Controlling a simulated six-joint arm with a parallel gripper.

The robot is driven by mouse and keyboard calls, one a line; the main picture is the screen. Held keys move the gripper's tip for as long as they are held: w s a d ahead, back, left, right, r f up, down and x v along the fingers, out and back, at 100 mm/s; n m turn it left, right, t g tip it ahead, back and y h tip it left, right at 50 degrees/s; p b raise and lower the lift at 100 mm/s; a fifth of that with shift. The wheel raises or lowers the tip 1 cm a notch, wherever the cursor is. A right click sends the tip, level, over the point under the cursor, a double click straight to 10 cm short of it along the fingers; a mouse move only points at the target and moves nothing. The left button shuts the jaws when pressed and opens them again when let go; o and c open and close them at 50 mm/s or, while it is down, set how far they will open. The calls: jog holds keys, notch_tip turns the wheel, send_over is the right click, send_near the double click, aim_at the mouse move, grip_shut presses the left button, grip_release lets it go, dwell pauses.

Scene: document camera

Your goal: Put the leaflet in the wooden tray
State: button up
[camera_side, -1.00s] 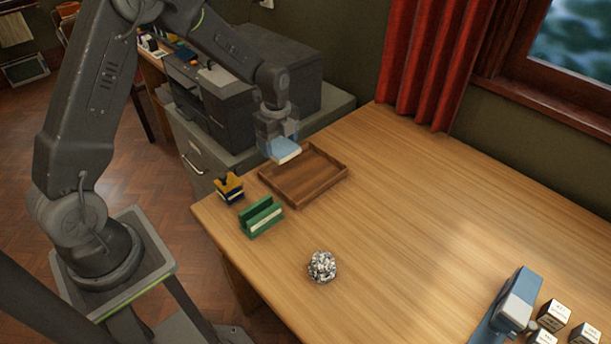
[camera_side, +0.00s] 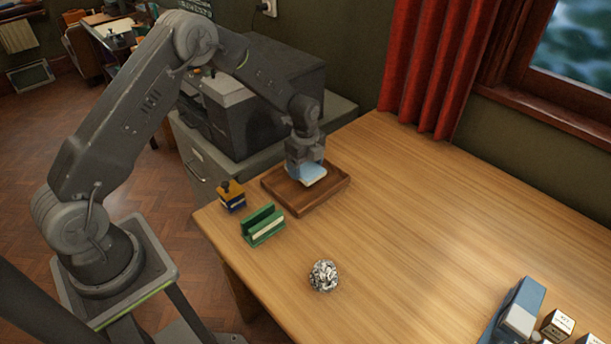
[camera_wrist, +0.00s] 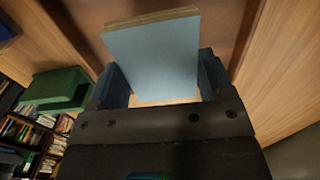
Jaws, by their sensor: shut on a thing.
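The leaflet (camera_side: 313,175) is light blue with a pale edge. My gripper (camera_side: 303,168) is shut on it, and both are over the wooden tray (camera_side: 331,195) in the side view. The tray is brown, shallow and rimmed, at the far left of the desk. In the wrist view the leaflet (camera_wrist: 155,55) stands between the two fingers of my gripper (camera_wrist: 162,85), with brown wood behind it. I cannot tell whether the leaflet touches the tray floor.
A green holder (camera_side: 263,225) and a yellow and dark blue object (camera_side: 231,195) stand left of the tray. A crumpled silvery ball (camera_side: 323,276) lies nearer the front. A blue device (camera_side: 513,312) and small printed cubes (camera_side: 557,323) are front right. The desk's middle is clear.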

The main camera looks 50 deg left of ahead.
aim_at(305, 169)
jog(key=shift+f, duration=2)
jog(key=shift+f, duration=0.1)
jog(key=o, duration=0.9)
